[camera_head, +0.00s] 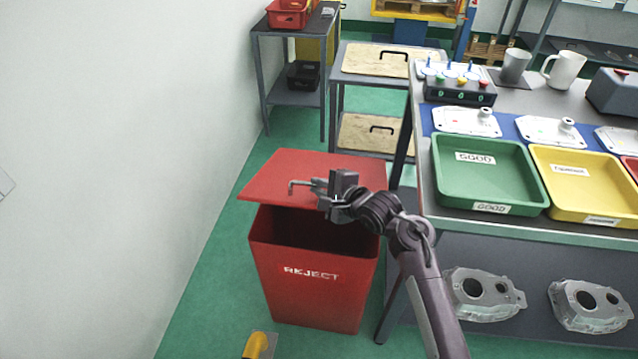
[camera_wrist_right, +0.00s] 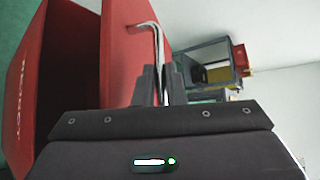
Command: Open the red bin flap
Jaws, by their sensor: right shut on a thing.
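The red bin (camera_head: 314,288) marked "REJECT" stands on the floor left of the workbench. Its red flap (camera_head: 290,172) is raised and tilted, and a dark gap shows between it and the bin's rim. My right gripper (camera_head: 322,190) is at the flap's front part, shut on the bent grey metal handle (camera_head: 299,184). In the right wrist view, the handle (camera_wrist_right: 157,45) runs down between the fingers, beside the flap (camera_wrist_right: 128,50); the bin wall (camera_wrist_right: 45,75) is at the left. My left gripper does not show.
The workbench at the right holds a green tray (camera_head: 487,178), a yellow tray (camera_head: 580,190) and castings. Its leg stands close to the bin's right side. A white wall (camera_head: 110,150) is at the left. A yellow object (camera_head: 256,345) lies on the floor in front of the bin.

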